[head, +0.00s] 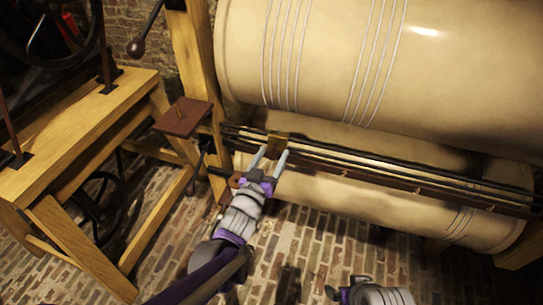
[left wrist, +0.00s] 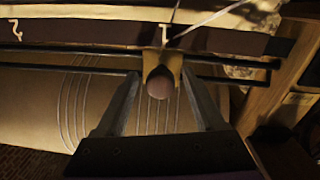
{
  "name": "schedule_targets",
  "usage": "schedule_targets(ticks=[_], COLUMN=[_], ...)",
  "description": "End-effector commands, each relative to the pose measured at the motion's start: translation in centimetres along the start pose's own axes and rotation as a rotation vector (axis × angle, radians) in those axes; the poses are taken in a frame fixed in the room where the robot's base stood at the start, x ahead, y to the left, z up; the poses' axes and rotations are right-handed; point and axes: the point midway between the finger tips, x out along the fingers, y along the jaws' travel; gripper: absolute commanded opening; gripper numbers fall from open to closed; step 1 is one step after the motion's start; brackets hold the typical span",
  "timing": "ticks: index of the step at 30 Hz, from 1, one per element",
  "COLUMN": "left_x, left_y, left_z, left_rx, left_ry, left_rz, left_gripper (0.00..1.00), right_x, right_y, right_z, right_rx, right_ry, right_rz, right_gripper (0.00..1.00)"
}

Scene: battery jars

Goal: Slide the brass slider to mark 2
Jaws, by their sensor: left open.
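The brass slider (head: 278,139) sits on the dark rails near their left end in the head view. In the left wrist view the slider (left wrist: 175,66) is a brass piece with a rounded knob (left wrist: 159,82) facing the camera. My left gripper (head: 270,158) is open, its two fingers reaching toward the slider, one on each side of the knob. I see no clear grip or contact. A pale mark (left wrist: 165,35) shows right by the slider, and another, shaped like a 2 (left wrist: 15,29), lies farther left on the dark strip. My right gripper (head: 338,292) is partly visible at the bottom edge.
Large cream rollers (head: 330,50) lie above and below the rails (head: 400,172). A wooden post (head: 196,60) with a small brown shelf (head: 183,117) stands left of the slider. A wooden bench frame (head: 80,130) is farther left. The rails right of the slider look clear.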

Motion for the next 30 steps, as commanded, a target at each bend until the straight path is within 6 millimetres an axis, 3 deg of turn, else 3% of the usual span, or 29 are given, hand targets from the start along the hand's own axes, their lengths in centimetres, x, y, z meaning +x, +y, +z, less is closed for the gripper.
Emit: schedule_targets(ticks=[6,18,30], left_x=[0.01,-0.02,-0.03], left_y=[0.00,-0.01,-0.01], left_z=[-0.01,-0.01,-0.01], left_rx=[0.000,-0.001,-0.001], left_ry=[0.000,0.000,0.000], left_rz=[0.000,0.000,0.000], left_gripper=[0.71,0.00,0.00], right_x=[0.00,0.00,0.00], right_y=[0.00,0.00,0.00], right_z=[0.00,0.00,0.00], right_rx=[0.000,0.000,0.000], right_ry=[0.000,0.000,0.000], right_rz=[0.000,0.000,0.000], right_gripper=[0.90,0.90,0.90])
